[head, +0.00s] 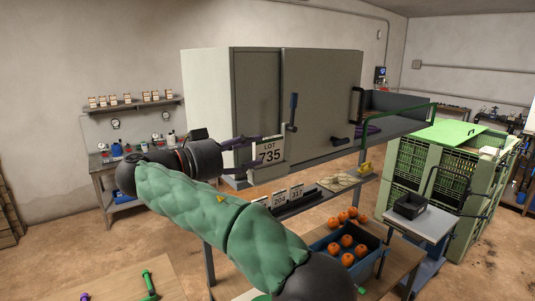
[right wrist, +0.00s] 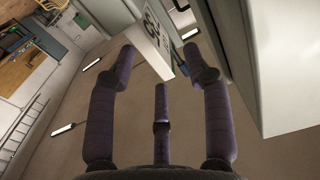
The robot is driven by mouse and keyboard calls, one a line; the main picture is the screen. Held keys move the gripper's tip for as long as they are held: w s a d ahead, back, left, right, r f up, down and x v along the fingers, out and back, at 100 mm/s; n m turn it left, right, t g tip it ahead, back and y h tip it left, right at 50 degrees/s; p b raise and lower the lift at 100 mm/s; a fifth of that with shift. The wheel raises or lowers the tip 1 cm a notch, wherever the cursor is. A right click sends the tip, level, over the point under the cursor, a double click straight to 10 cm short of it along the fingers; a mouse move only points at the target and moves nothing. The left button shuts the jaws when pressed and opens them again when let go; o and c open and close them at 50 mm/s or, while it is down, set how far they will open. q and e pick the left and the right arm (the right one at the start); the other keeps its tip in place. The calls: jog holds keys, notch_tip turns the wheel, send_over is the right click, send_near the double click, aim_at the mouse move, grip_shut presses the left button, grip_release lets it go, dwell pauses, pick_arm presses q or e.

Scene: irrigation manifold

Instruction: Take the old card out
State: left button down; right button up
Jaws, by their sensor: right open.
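The old card, a white card reading LOT 735 (head: 270,150), stands upright at the lower front of the grey cabinet (head: 322,100). In the right wrist view a white card with dark figures (right wrist: 155,36) shows at the top, between and beyond the fingertips. My right gripper (head: 260,152) is at the card's left side in the head view, its dark purple fingers spread. In the right wrist view the right gripper (right wrist: 166,68) is open, and I see no grip on the card. Whether a fingertip touches it I cannot tell. My left gripper is out of view.
Several small numbered cards (head: 279,198) stand on a shelf below the cabinet. A blue crate of orange fruit (head: 348,262) stands below.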

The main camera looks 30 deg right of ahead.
aim_at(283, 142)
jog(key=d+p, duration=0.1)
jog(key=d, duration=0.3)
jog(key=shift+d, duration=0.4)
jog(key=shift+f, duration=0.1)
jog(key=shift+a, duration=0.1)
grip_shut()
